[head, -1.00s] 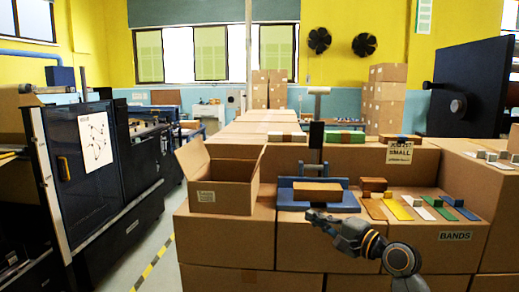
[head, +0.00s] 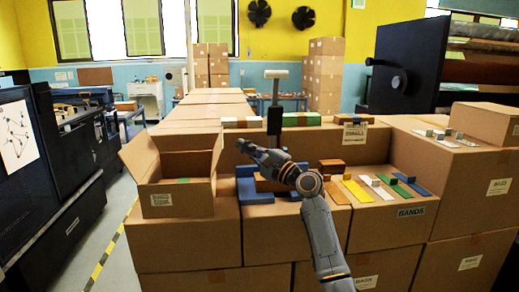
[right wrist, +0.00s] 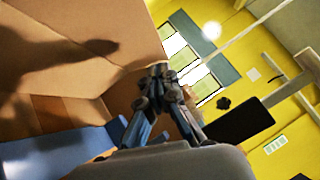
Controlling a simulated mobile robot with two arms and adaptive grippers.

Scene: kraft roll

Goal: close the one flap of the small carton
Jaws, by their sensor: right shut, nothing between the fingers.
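The small carton (head: 178,198) stands open at the left end of the box stack in the head view. A flap (head: 139,157) leans up and outward at its left side. Another upright cardboard edge shows at its right side. My right gripper (head: 241,144) is shut and empty, just right of the carton's upper right edge; I cannot tell whether it touches. In the right wrist view the closed fingertips (right wrist: 159,72) are beside a brown cardboard panel (right wrist: 75,25) that bears a dark shadow. My left gripper is out of view.
A blue fixture (head: 255,197) with a dark post (head: 274,125) stands right of the carton, partly behind my right arm. Coloured bands (head: 357,190) lie farther right on the boxes. A dark machine (head: 65,200) stands at the left, across an aisle.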

